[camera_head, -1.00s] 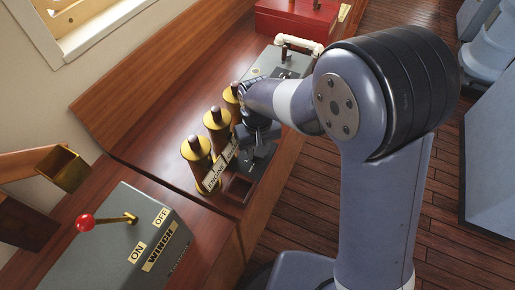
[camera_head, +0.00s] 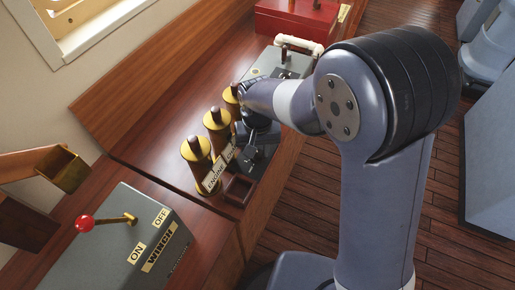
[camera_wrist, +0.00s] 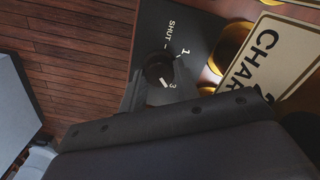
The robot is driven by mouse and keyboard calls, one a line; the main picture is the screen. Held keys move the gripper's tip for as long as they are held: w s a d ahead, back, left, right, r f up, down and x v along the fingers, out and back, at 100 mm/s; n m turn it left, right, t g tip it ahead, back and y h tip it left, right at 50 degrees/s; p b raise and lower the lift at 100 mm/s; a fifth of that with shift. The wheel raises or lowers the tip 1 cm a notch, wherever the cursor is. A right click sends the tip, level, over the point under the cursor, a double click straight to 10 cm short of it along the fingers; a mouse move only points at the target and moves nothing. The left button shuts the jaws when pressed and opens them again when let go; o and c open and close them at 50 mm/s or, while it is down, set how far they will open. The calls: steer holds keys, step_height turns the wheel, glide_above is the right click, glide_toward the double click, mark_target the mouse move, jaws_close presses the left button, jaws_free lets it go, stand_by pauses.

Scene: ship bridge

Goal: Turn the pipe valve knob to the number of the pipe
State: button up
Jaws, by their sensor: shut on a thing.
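The dark round valve knob (camera_wrist: 160,72) sits on a dark plate (camera_wrist: 187,22) marked SHUT, 1 and 3 in the wrist view. A short white mark shows at its lower edge, on the side near the 3; its exact pointing is hard to tell. My gripper (camera_wrist: 150,88) is shut on the knob, its fingers partly hiding the knob and plate. In the head view my gripper (camera_head: 256,146) is low over the plate beside the brass-topped pipes (camera_head: 217,128). A pipe label (camera_wrist: 268,50) reads CHAR, with a partly hidden character below, perhaps a 2. Another label (camera_head: 213,175) reads ENGINE.
A grey winch box (camera_head: 150,245) with a red-knobbed lever (camera_head: 85,222) stands at lower left. A grey box with a white handle (camera_head: 298,43) and a red box (camera_head: 297,20) stand behind.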

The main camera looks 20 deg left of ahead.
mark_target(258, 152)
steer(key=o, duration=1)
step_height(258, 152, up, 11)
steer(key=shift+f, duration=0.1)
step_height(258, 152, down, 11)
steer(key=shift+f, duration=0.1)
steer(key=shift+r+n, duration=0.2)
steer(key=shift+n, duration=0.1)
steer(key=shift+r, duration=0.1)
stand_by(0.5)
